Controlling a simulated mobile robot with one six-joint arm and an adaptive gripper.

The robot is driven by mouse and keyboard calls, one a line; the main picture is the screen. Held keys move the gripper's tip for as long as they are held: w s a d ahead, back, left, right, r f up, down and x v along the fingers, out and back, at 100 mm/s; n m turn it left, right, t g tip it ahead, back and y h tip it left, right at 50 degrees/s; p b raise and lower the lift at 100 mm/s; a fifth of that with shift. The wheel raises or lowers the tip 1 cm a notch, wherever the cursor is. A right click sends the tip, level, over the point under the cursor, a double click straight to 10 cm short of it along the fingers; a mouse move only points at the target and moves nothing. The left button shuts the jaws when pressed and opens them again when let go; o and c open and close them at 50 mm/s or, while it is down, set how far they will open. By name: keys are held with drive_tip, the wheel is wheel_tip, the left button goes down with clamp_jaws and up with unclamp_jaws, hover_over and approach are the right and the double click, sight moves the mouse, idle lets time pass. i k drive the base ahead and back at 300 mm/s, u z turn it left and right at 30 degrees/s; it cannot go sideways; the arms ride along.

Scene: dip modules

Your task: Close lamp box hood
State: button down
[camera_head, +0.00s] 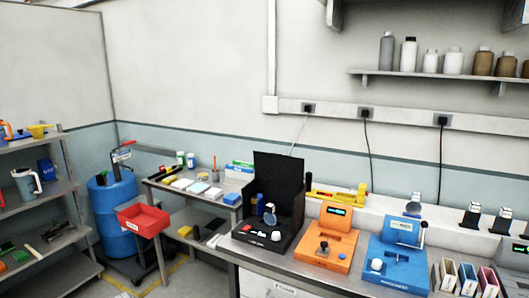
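A black box, which looks like the lamp box (258,239), sits on the bench near the middle of the picture. A tall black panel, which looks like its hood (279,183), stands upright at its back. The front and top of the box are exposed, with a round light-coloured part (269,213) and small knobs showing. My gripper is not in view.
An orange device (327,245) and a blue device (395,265) stand to the right of the black box. Small cartridges (466,277) stand at the far right. A side bench (165,187) with small items, a red bin (144,219) and a blue drum (110,205) are to the left.

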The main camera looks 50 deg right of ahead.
sight(280, 168)
drive_tip(key=u, duration=0.5)
drive_tip(key=k, duration=1.1)
drive_tip(key=z, duration=1.25)
drive_tip(key=i, duration=0.35)
drive_tip(key=z, duration=0.15)
